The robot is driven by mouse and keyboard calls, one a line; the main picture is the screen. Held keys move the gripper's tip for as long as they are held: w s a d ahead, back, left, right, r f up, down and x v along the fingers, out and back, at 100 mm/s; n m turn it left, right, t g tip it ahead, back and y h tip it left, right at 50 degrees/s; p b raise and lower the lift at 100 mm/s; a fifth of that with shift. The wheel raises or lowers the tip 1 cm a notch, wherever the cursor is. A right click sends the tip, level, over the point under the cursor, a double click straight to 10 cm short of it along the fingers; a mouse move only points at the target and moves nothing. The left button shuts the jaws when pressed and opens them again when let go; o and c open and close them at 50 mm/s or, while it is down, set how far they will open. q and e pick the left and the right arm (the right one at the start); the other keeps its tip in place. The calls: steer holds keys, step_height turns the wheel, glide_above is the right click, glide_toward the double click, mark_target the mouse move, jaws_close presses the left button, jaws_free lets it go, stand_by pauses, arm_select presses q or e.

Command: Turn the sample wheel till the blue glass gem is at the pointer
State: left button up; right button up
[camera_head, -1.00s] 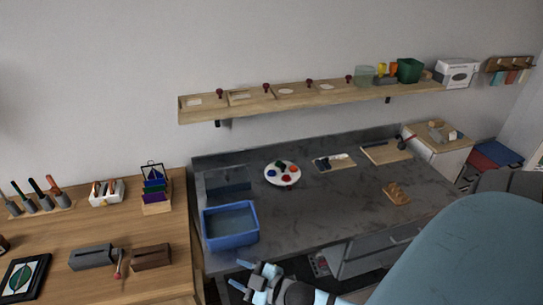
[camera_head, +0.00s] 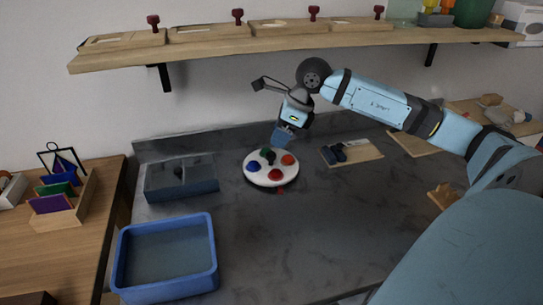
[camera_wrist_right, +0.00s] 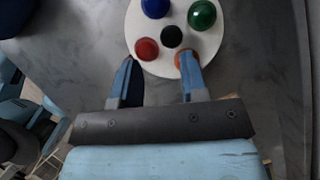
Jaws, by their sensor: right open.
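The sample wheel (camera_head: 262,180) is a white disc on the dark worktop, with a black hub (camera_wrist_right: 172,37) at its middle. The blue glass gem (camera_head: 253,167) sits at the wheel's left side; it also shows at the top of the right wrist view (camera_wrist_right: 155,8). A red gem (camera_head: 276,175) is at the front, an orange gem (camera_head: 288,160) at the right, a green gem (camera_wrist_right: 202,15) at the back. A small red mark (camera_head: 281,190), perhaps the pointer, is at the front rim. My right gripper (camera_wrist_right: 158,58) is open above the wheel, one finger partly covering the orange gem. My left gripper is out of view.
A blue bin (camera_head: 165,285) and a grey divided tray (camera_head: 182,180) stand left of the wheel. A board with dark pieces (camera_head: 352,152) lies to its right. A wooden shelf (camera_head: 230,46) runs above. The worktop in front of the wheel is clear.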

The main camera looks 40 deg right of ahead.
mark_target(271, 154)
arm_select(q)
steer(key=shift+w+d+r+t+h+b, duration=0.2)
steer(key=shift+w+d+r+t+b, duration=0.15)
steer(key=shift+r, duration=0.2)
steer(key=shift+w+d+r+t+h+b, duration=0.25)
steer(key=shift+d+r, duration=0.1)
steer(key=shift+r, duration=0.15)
arm_select(e)
steer(key=shift+h, duration=0.3)
steer(key=x, duration=0.4)
steer(key=d+x, duration=0.1)
steer(key=x, duration=0.2)
steer(key=shift+w, duration=0.2)
jaws_close()
